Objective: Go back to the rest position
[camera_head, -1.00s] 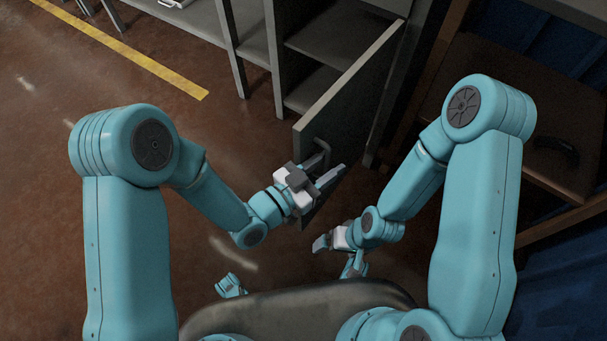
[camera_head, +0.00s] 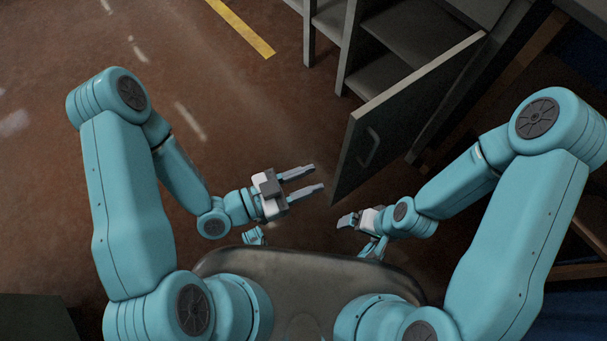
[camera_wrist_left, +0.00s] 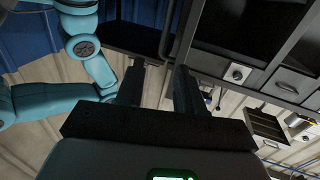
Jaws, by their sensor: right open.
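My left gripper (camera_head: 317,178) is open and empty, with its two fingers apart and pointing right. It is left of the open grey cabinet door (camera_head: 408,110) and apart from the door's handle (camera_head: 369,147). In the left wrist view its two dark fingers (camera_wrist_left: 158,85) show with a gap between them and nothing held. My right gripper (camera_head: 346,220) is low in front of my body, below the door's lower edge. It is small in view, and I see nothing held in it.
The grey cabinet (camera_head: 395,45) with open shelves stands at the upper right, its door swung out toward me. A wooden frame is at the right behind my right arm. Brown floor with a yellow line (camera_head: 240,28) is clear at the left.

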